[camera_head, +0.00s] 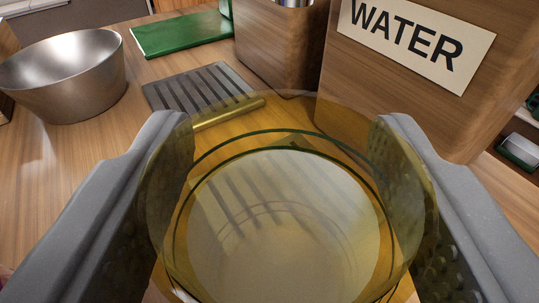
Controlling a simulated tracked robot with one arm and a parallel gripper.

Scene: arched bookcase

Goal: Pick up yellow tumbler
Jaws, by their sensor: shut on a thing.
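The yellow tumbler (285,220) is a see-through yellow glass in the lower middle of the camera view. My gripper (285,200) is shut on it, with one grey finger against its left side and the other against its right side. I look down through the tumbler from above and behind, and its round rim and base show as rings. The wooden surface and a slotted grey plate show through its wall. I cannot tell whether its base touches the surface.
A metal bowl (65,75) stands at the upper left. A slotted grey plate (185,92) lies ahead of the tumbler. A green board (180,33) lies behind. A wooden box (280,45) and a wooden block labelled WATER (400,90) stand close at the right.

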